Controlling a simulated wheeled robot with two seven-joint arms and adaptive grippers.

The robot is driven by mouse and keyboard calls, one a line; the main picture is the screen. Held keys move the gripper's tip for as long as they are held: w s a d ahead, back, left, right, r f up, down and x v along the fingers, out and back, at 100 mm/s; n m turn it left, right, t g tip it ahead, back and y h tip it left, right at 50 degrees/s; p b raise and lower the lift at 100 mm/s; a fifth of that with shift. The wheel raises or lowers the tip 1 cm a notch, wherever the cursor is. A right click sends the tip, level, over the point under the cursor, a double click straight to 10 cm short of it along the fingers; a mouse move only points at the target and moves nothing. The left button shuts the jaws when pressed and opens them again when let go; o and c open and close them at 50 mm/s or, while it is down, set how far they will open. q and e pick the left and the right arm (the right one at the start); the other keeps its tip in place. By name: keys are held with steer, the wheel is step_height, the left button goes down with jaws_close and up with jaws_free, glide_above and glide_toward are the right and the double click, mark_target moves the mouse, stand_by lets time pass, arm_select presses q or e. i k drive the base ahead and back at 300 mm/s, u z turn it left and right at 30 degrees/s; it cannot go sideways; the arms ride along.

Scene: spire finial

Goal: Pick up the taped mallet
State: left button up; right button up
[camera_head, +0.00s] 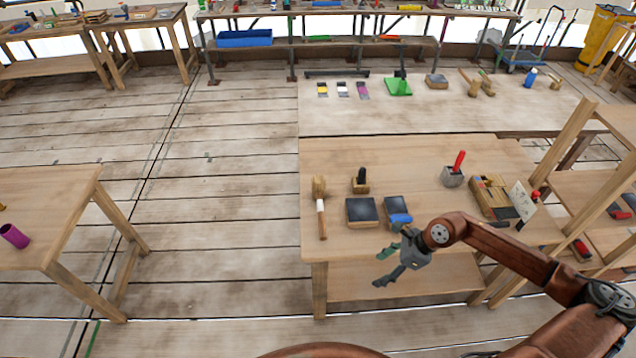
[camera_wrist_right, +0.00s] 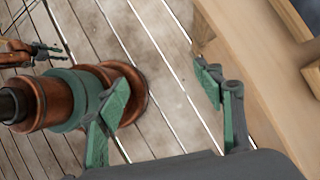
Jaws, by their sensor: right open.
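The taped mallet (camera_head: 321,219) lies on the near wooden table, by its left edge. It has a wooden head at the far end and a white band on its handle, which points toward me. My right gripper (camera_head: 383,267) is open and empty, in front of the table's near edge, to the right of the mallet and apart from it. In the right wrist view its green-padded fingers (camera_wrist_right: 160,90) are spread over the floor, and the mallet is not visible there. What seems to be my left gripper (camera_wrist_right: 47,50) shows small at that view's left edge; its jaws are unclear.
Right of the mallet are a dark-topped block (camera_head: 361,212), a second one (camera_head: 396,208) with a blue item, and a black-handled wooden block (camera_head: 361,182). A grey pot (camera_head: 453,178) and a wooden toolbox (camera_head: 490,198) stand farther right. Open floor (camera_head: 215,220) lies left.

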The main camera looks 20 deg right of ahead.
mark_target(319, 181)
steer(key=u, duration=0.05)
steer(key=i, duration=1.55)
